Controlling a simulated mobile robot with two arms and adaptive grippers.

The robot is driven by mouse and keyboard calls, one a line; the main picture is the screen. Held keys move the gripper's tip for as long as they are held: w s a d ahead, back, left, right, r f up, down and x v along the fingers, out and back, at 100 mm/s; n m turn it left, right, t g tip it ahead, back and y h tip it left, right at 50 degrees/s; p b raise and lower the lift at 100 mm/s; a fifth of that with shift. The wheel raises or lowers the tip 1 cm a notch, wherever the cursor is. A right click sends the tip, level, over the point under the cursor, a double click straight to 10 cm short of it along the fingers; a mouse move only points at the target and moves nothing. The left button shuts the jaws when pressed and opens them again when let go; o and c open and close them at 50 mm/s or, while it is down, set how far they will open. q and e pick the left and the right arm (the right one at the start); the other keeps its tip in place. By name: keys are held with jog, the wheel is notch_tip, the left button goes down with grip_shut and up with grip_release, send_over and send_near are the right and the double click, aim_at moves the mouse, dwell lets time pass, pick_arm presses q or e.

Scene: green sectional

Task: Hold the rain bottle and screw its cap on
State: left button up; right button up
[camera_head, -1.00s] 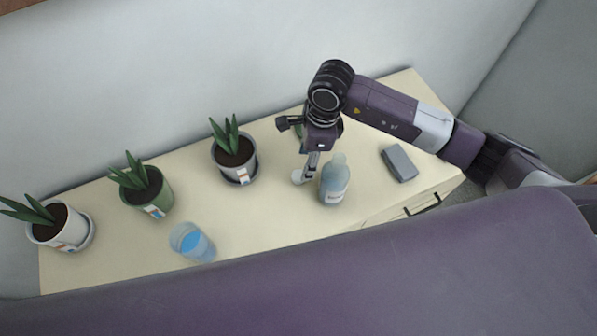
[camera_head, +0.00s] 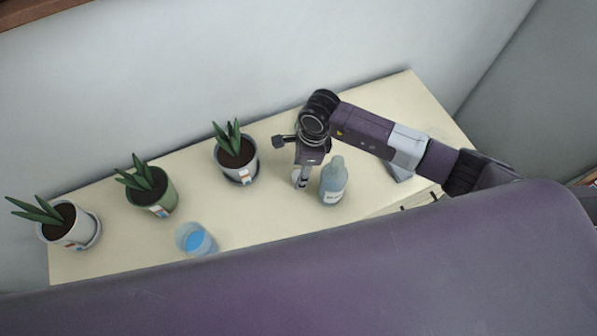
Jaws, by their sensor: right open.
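The rain bottle (camera_head: 333,184), pale blue-grey with a white label, stands upright on the cream cabinet top. My right gripper (camera_head: 301,183) is just left of the bottle, pointing down and open, with nothing seen between its fingers. I cannot tell whether the fingers touch the bottle. No separate cap can be made out, and the bottle's top is too small to tell whether a cap is on it. My left gripper is not in view.
A clear cup of blue liquid (camera_head: 196,240) stands near the cabinet's front edge. Potted plants (camera_head: 237,158), (camera_head: 152,192) and (camera_head: 68,224) line the back left. A grey block (camera_head: 401,172) lies partly behind my right arm. The cabinet top (camera_head: 265,215) is clear between cup and bottle.

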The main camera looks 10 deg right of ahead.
jog(key=shift+f, duration=0.85)
jog(key=shift+c, duration=0.7)
jog(key=c, duration=0.6)
jog(key=shift+c, duration=0.2)
jog(key=shift+r, duration=0.1)
notch_tip(320, 180, up, 20)
jog(key=b, duration=0.5)
jog(key=shift+b, duration=0.3)
jog(key=shift+a, duration=0.1)
